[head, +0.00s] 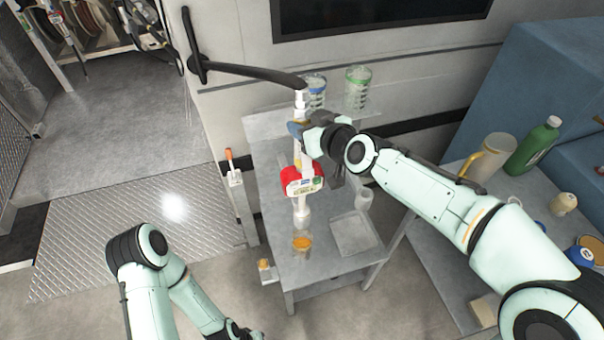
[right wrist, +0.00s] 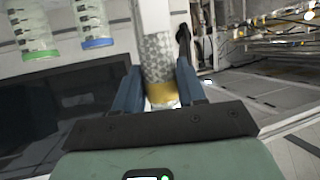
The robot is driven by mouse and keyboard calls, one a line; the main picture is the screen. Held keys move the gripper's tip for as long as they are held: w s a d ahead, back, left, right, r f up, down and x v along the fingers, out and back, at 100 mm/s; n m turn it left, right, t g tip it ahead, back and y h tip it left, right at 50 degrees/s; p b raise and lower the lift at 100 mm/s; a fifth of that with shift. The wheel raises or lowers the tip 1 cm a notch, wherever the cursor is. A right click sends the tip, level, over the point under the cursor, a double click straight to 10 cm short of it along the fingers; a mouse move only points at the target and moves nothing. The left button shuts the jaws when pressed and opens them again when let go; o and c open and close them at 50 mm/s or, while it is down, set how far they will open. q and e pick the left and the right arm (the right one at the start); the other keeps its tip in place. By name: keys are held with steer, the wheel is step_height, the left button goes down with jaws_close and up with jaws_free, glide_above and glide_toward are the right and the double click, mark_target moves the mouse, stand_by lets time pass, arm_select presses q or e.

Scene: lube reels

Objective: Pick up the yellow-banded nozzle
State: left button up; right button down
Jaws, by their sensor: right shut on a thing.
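The yellow-banded nozzle (head: 301,206) stands upright in the head view, with a black hose running from its top to the wall bracket. It has a red guard and a white label at mid-height. My right gripper (head: 302,130) is shut on its upper part. In the right wrist view the nozzle's grey textured grip (right wrist: 159,62) and yellow band (right wrist: 161,92) lie between the two blue fingers of the right gripper (right wrist: 160,88). My left arm is low in the head view. Its dark hand end (head: 240,331) is at the bottom edge, with the fingers unclear.
A grey stand (head: 318,268) is below the nozzle, with an orange-topped cup (head: 302,243) on it. Clear containers with blue and green bands (head: 357,88) stand behind. A side bench holds a jug (head: 491,158) and green bottle (head: 533,146). The floor at left is open.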

mark_target(305, 91)
steer(key=shift+r, duration=0.55)
step_height(305, 91, up, 9)
steer(key=p, duration=0.5)
steer(key=shift+w+r, duration=0.15)
steer(key=shift+r, duration=0.05)
arm_select(q)
steer(key=w+r+t, duration=0.1)
steer(key=w+r, duration=0.5)
steer(key=r, duration=0.1)
steer(key=shift+w, duration=0.3)
arm_select(e)
step_height(305, 91, up, 10)
steer(key=shift+f, duration=0.15)
arm_select(q)
steer(key=shift+s, duration=0.1)
